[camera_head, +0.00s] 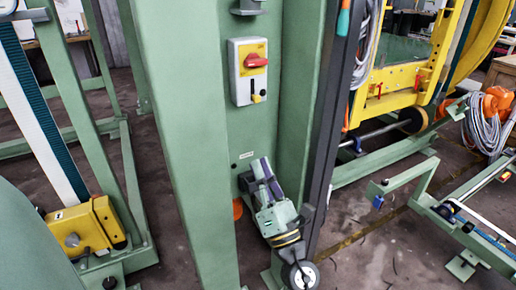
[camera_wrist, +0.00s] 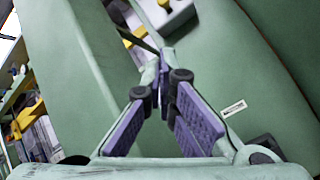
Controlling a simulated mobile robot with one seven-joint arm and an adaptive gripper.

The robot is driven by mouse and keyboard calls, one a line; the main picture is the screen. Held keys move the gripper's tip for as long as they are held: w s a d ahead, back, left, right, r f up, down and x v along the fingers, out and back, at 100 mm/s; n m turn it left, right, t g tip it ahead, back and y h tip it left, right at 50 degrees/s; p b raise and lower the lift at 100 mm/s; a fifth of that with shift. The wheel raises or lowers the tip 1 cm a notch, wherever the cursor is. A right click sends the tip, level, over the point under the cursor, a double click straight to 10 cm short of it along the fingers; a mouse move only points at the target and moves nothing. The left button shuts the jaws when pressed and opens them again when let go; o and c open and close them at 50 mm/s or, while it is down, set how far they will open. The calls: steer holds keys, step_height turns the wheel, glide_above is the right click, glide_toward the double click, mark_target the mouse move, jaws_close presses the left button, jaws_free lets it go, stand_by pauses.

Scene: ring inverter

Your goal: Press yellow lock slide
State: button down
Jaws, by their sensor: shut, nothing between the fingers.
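A grey control box (camera_head: 236,88) is fixed on the green machine column. It has a red rotary handle (camera_head: 256,61) on a yellow plate in its upper half. Part of the box (camera_wrist: 180,18) shows at the top edge there, with a yellow part (camera_wrist: 164,4) cut off by the frame.
A green post (camera_head: 180,130) stands left of the box, and a dark upright rail (camera_head: 330,130) stands to the right. A small white label (camera_head: 246,155) is on the panel beside my gripper. The panel between box and gripper is clear.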

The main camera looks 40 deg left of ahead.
mark_target(255, 98)
steer(key=p+x, duration=0.1)
steer(key=x, duration=0.2)
steer(key=d+r+p+x, duration=0.1)
steer(key=p+x, duration=0.1)
steer(key=x, duration=0.2)
steer(key=p+x, duration=0.2)
steer(key=x, duration=0.2)
steer(key=shift+w+d+r, duration=0.2)
steer(key=shift+w+d, duration=0.1)
steer(key=shift+w+r, duration=0.3)
steer(key=shift+r, duration=0.1)
step_height(255, 98, up, 4)
steer(key=p, duration=0.4)
steer(key=shift+f, duration=0.2)
